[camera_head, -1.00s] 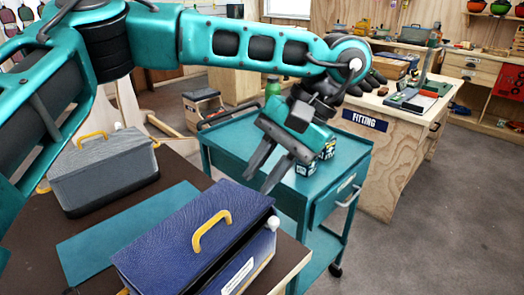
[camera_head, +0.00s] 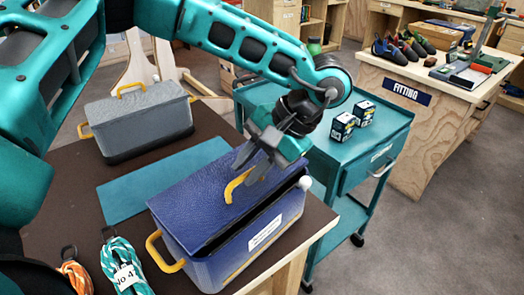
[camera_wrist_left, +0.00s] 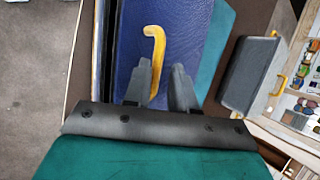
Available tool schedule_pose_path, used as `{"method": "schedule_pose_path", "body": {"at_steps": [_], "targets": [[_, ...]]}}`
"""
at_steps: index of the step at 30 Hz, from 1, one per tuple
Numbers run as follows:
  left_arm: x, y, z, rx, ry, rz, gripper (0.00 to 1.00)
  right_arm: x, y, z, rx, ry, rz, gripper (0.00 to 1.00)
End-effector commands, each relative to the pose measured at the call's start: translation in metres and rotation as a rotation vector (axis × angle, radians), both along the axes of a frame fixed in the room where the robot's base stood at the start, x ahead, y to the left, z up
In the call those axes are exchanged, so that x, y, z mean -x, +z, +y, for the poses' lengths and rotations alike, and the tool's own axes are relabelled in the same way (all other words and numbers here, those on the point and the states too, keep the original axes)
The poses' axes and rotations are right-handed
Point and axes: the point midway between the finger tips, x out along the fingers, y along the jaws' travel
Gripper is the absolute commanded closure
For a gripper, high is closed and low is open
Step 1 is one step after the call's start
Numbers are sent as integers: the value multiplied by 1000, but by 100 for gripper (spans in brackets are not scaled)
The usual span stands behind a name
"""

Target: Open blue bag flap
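The blue bag (camera_head: 220,255) stands on the brown table. Its blue textured flap (camera_head: 195,200) lies over the top, with a dark gap under its front edge. A yellow handle (camera_head: 236,186) sits on the flap; the flap and handle (camera_wrist_left: 154,50) also show in the left wrist view. My left gripper (camera_head: 254,165) is open over the flap by the handle. In the left wrist view its fingers (camera_wrist_left: 162,85) are apart, and the handle's near end is between them, close to the left finger. I cannot tell whether they touch. My right gripper is not in view.
A grey bag (camera_head: 138,120) stands behind on the table (camera_head: 75,190), beside a teal mat (camera_head: 160,182). Rope coils (camera_head: 122,265) lie at the front left. A teal cart (camera_head: 375,150) with two small boxes (camera_head: 353,118) stands to the right.

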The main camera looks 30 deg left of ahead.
Motion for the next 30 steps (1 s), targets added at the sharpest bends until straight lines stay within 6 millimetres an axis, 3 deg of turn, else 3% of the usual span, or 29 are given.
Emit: {"method": "schedule_pose_path", "body": {"at_steps": [10, 18, 30], "targets": [[1, -3, 2, -1, 0, 1, 75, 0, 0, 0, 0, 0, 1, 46], [1, -3, 2, -1, 0, 0, 100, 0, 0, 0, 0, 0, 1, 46], [0, 2, 4, -1, 0, -1, 100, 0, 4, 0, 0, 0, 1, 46]]}}
